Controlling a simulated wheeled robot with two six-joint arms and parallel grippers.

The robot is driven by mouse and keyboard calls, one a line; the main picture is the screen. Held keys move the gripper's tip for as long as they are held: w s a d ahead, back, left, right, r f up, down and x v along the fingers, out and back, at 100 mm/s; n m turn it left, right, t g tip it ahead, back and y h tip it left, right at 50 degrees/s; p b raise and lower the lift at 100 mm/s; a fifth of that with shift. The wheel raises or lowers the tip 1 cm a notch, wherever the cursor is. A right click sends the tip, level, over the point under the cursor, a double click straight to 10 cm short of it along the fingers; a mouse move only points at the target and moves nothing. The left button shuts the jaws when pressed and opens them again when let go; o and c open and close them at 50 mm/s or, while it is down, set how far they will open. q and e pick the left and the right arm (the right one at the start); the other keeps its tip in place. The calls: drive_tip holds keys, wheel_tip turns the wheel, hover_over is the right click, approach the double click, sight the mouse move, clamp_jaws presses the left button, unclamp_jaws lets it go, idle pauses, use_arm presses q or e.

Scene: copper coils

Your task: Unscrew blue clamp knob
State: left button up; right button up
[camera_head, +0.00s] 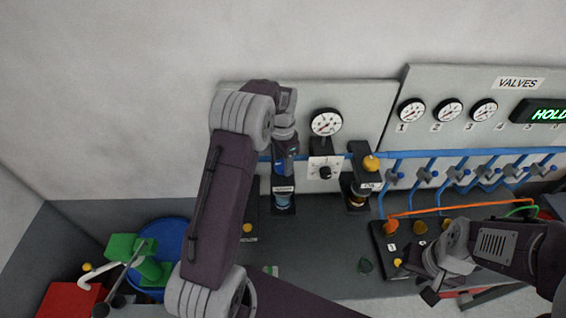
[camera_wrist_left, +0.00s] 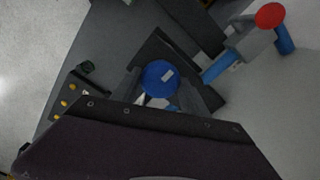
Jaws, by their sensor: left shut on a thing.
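The blue clamp knob (camera_wrist_left: 160,78) is a round blue disc with a small pale mark, seen from above in the left wrist view. My left gripper (camera_wrist_left: 170,92) is shut on it, with a dark finger on either side. In the head view my left gripper (camera_head: 287,158) comes down over the blue knob from above and partly hides it. A clear, bluish cylinder (camera_head: 282,201) with a label stands below it. My right gripper (camera_head: 428,284) is at the lower right, above the dark button box; whether its fingers are apart is unclear.
A gauge (camera_head: 326,123) and a small black-knob plate (camera_head: 325,169) are right of the clamp. A similar yellow-topped clamp (camera_head: 371,163) stands further right. A blue pipe and several valves (camera_head: 458,174) run along the wall. A blue bin (camera_head: 172,238) is at the lower left.

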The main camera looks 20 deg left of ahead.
use_arm(q)
drive_tip(key=n, duration=0.4)
drive_tip(key=shift+n, duration=0.3)
drive_tip(key=n, duration=0.4)
drive_tip(key=shift+w+n, duration=0.1)
drive_tip(key=shift+n, duration=0.2)
drive_tip(key=n, duration=0.4)
drive_tip(key=shift+n, duration=0.3)
drive_tip(key=n, duration=0.4)
drive_tip(key=shift+a, duration=0.1)
drive_tip(key=n, duration=0.5)
drive_tip(key=shift+b, duration=0.3)
drive_tip(key=n, duration=0.4)
drive_tip(key=shift+n, duration=0.3)
drive_tip(key=n, duration=0.4)
drive_tip(key=shift+r, duration=0.1)
drive_tip(key=shift+n, duration=2.1)
